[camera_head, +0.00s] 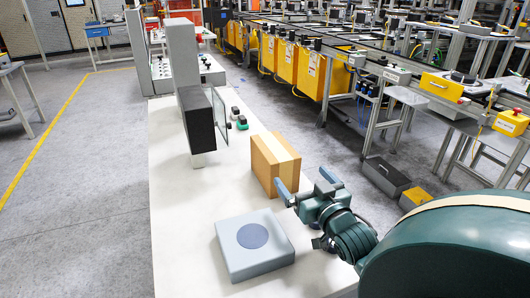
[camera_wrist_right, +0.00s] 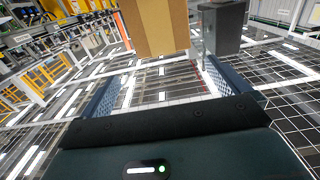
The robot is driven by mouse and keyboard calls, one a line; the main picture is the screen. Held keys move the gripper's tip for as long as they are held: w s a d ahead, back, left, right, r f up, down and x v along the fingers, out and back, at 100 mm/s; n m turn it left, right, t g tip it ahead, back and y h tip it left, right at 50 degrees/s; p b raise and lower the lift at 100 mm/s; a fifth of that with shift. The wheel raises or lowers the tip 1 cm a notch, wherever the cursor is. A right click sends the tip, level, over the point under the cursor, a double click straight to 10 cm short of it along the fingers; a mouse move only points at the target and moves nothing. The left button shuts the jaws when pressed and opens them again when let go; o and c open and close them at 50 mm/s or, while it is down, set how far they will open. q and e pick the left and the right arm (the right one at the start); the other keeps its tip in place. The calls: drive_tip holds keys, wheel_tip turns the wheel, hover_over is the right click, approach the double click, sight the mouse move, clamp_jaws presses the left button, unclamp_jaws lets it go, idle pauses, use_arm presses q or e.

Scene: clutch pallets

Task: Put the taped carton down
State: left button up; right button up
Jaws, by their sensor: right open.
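The taped carton (camera_head: 264,168) is a brown box with a lighter tan tape band. It stands upright on the white table (camera_head: 180,235), in the middle of the head view. My right gripper (camera_head: 305,183) is open and empty at the carton's near right side, its blue-grey fingers pointing towards it. In the right wrist view the carton (camera_wrist_right: 155,25) shows at the top, beyond the open fingers (camera_wrist_right: 168,85). I cannot tell whether a fingertip touches it. My left gripper is not in view.
A grey-blue square block with a round blue disc (camera_head: 253,236) lies at the table's near part. A dark monitor (camera_head: 197,115) stands behind the carton, with small green-and-white items (camera_head: 238,120) beside it. Grey (camera_head: 385,177) and yellow (camera_head: 414,198) boxes are on the floor at right.

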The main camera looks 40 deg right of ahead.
approach(279, 151)
drive_tip(key=x, duration=0.2)
drive_tip(key=p+x, duration=0.1)
drive_tip(key=x, duration=0.1)
drive_tip(key=shift+s+d, duration=0.1)
drive_tip(key=shift+d, duration=0.15)
drive_tip(key=shift+w+d, duration=0.15)
drive_tip(key=shift+w, duration=0.3)
drive_tip(key=x, duration=0.5)
drive_tip(key=shift+w+a+f+p, duration=0.1)
drive_tip(key=shift+a+f+p, duration=0.2)
drive_tip(key=shift+p, duration=0.1)
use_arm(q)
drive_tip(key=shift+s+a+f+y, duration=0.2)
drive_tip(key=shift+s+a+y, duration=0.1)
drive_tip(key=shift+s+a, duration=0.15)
use_arm(e)
drive_tip(key=shift+c, duration=0.3)
drive_tip(key=c, duration=1.5)
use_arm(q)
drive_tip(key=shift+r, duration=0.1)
use_arm(e)
drive_tip(key=shift+r, duration=0.15)
drive_tip(key=shift+c, duration=0.7)
